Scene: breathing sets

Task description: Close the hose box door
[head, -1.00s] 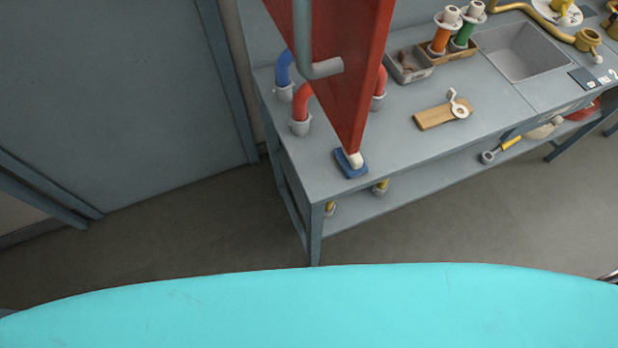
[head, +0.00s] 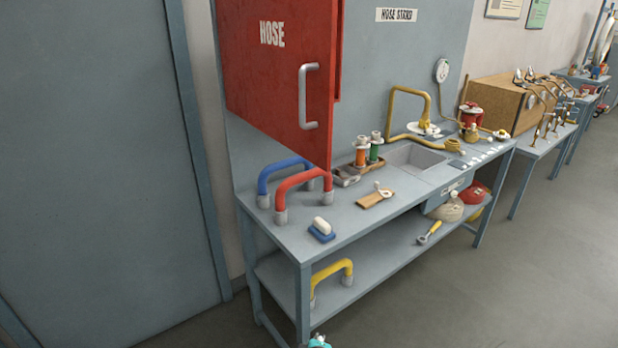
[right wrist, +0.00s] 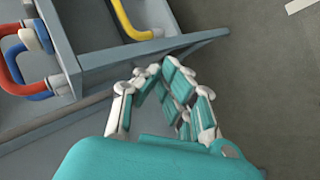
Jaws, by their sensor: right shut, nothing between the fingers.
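The red hose box door (head: 265,75), lettered HOSE, stands open in the head view, swung out from the wall over the left end of the bench. Its grey bar handle (head: 308,96) is near the free right edge. The inside of the box is hidden behind the door. My right gripper (right wrist: 160,70) shows in the right wrist view, shut and empty, near the bench's front end and apart from the door. A small teal bit of mine shows at the head view's bottom edge. My left gripper is not in view.
Under the door, the bench (head: 345,222) carries a blue handle (head: 285,165), a red handle (head: 300,180), and a blue-and-white block (head: 322,230). A yellow handle (head: 333,272) is on the lower shelf. The floor (head: 480,300) in front at right is clear.

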